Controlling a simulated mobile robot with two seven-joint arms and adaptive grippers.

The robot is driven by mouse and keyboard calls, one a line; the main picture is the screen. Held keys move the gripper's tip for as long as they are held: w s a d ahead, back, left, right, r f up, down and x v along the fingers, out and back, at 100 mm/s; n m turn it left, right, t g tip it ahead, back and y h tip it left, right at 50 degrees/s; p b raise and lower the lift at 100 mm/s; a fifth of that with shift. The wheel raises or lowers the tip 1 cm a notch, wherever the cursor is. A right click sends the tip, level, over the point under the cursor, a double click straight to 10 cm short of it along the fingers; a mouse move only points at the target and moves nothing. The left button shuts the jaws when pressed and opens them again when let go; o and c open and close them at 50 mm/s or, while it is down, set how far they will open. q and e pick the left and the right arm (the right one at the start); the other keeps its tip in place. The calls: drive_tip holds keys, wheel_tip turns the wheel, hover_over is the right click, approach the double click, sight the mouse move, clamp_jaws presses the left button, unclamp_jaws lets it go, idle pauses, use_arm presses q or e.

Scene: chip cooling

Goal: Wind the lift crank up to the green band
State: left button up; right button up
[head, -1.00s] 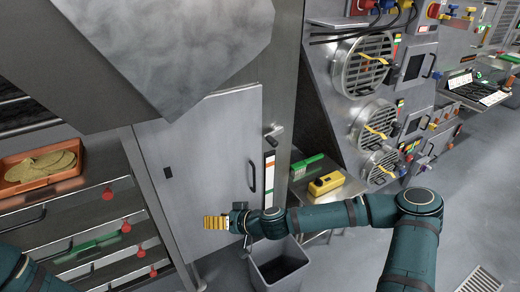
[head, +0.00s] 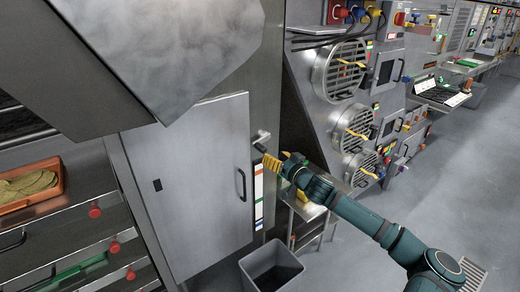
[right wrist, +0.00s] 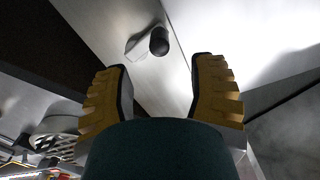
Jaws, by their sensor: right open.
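The lift crank (head: 261,139) is a small grey lever with a dark knob on the narrow side panel beside the cabinet door. In the right wrist view the crank's dark knob (right wrist: 158,42) lies just beyond and between my fingertips, not visibly touched. The band strip (head: 258,196) with orange, white, blue and green marks runs down below the crank; its upper part is near my gripper. My right gripper (head: 272,164), with yellow ridged fingers, is open just below and right of the crank; it also shows in the right wrist view (right wrist: 160,75). My left gripper is not in view.
The grey cabinet door (head: 195,185) with a dark handle stands left of the strip. A grey bin (head: 272,268) is on the floor below. A small metal table (head: 308,212) and round fan grilles (head: 341,70) are to the right. Open floor lies at right.

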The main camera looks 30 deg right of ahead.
sight(265, 151)
drive_tip(key=w, duration=0.8)
drive_tip(key=shift+w+a+b, duration=0.25)
drive_tip(key=shift+a+b, duration=0.15)
drive_tip(key=shift+c, duration=0.5)
clamp_jaws()
